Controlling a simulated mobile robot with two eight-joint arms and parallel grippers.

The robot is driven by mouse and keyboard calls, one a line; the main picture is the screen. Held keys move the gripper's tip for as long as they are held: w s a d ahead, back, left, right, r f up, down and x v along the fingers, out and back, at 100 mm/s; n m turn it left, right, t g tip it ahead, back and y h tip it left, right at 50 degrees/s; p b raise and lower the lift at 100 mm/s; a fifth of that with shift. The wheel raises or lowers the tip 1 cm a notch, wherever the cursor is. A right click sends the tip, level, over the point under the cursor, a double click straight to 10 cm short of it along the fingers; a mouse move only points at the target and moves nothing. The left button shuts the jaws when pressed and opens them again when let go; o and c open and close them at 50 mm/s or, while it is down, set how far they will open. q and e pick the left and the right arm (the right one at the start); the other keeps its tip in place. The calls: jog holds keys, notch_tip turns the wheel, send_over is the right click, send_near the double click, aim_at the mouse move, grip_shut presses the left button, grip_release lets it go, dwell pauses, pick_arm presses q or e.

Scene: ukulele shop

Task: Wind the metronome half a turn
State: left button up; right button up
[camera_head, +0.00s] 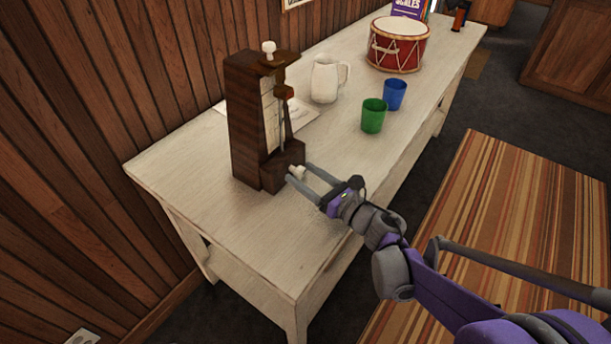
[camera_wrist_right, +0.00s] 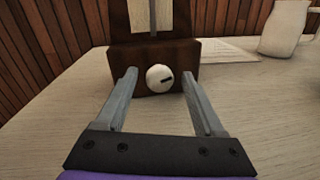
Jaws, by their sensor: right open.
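The dark wooden metronome (camera_head: 246,124) stands upright at the near left end of the table. It has a pale scale plate and a pendulum rod on its front, and a white knob on top. A white round winding knob (camera_wrist_right: 160,78) with a dark mark sits low on its front; it also shows in the head view (camera_head: 297,172). My right gripper (camera_head: 299,174) is open, with its fingers on either side of the winding knob and apart from it in the wrist view (camera_wrist_right: 160,80). My left gripper is not in view.
On the white table (camera_head: 190,165) are a white pitcher (camera_head: 324,80), paper sheets (camera_head: 298,114), a green cup (camera_head: 374,116), a blue cup (camera_head: 395,94) and a red drum (camera_head: 398,45). The tabletop before the metronome is clear. A wooden wall runs behind; a striped rug (camera_head: 500,210) lies right.

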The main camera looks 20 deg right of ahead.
grip_shut()
jog(key=shift+m, duration=0.3)
jog(key=m+p, duration=0.1)
jog(key=m, duration=0.3)
jog(key=shift+r+g, duration=0.1)
jog(key=shift+g, duration=0.2)
jog(key=m+g+p, duration=0.1)
jog(key=m, duration=0.4)
jog(key=shift+w+d, duration=0.1)
jog(key=shift+d, duration=0.05)
jog(key=m, duration=0.4)
jog(key=shift+m+g+y, duration=0.3)
jog(key=shift+m+g, duration=0.1)
jog(key=m, duration=0.2)
jog(key=m+y, duration=0.1)
jog(key=m, duration=0.2)
jog(key=shift+f+g, duration=0.2)
jog(key=shift+g, duration=0.1)
